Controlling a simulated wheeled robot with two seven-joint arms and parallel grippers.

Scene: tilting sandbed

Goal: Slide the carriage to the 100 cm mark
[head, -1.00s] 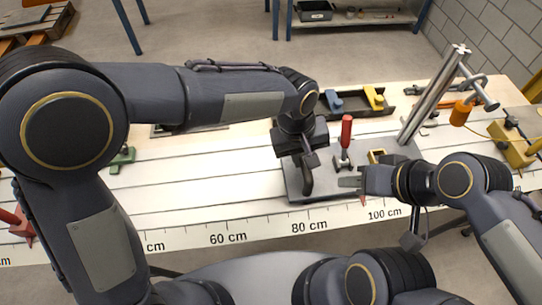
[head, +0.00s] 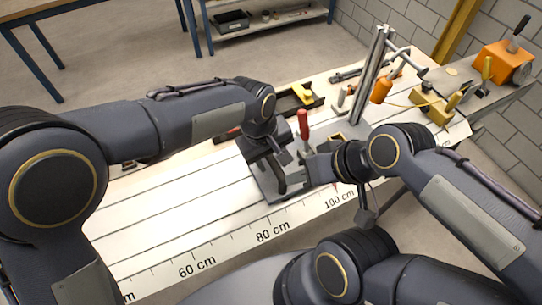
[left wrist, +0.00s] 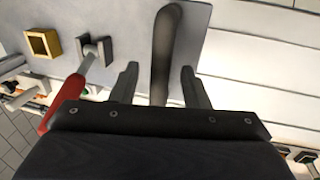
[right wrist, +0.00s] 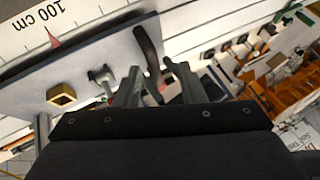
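The carriage, a grey plate (head: 262,182), lies on the white slatted bed with its red pointer (right wrist: 54,41) close to the 100 cm label; exact alignment is unclear. A dark curved handle (left wrist: 163,45) stands on the plate. My left gripper (left wrist: 160,85) is open, its fingers on either side of this handle with gaps showing; it is above the plate in the head view (head: 270,160). My right gripper (right wrist: 158,85) is open over the plate near the red-handled lever (head: 303,122). The lever stands upright; its base is partly hidden. A yellow square frame (right wrist: 61,95) sits nearby.
The printed scale (head: 235,245) runs along the bed's front edge. An orange machine (head: 500,62) stands at the far right.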

